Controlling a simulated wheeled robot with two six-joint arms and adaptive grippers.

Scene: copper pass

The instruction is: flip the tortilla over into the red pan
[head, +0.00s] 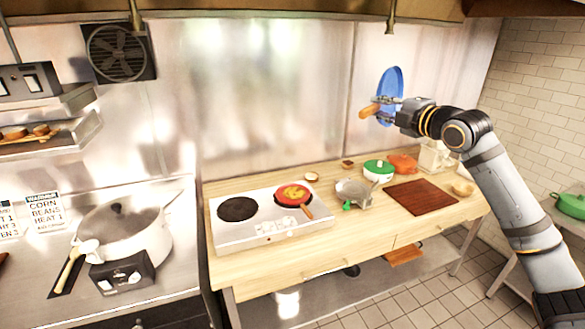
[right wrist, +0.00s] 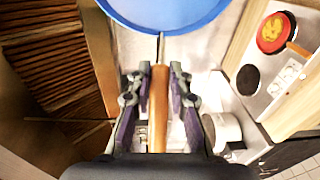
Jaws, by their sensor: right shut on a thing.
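My right gripper (head: 385,108) is shut on the wooden handle (head: 369,111) of a blue pan (head: 391,82). It holds the pan high above the counter, tipped steeply on edge. In the right wrist view, the handle (right wrist: 159,105) lies between the fingers and the blue pan (right wrist: 165,18) shows at the top. The red pan (head: 279,198) sits on the hob's right burner, its handle towards the front right. A flat yellow-orange patch (head: 296,191) lies in it; I cannot tell whether this is the tortilla. My left gripper is out of view.
The white two-burner hob (head: 228,231) has a bare left burner (head: 238,209). A large pot (head: 125,240) is at left.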

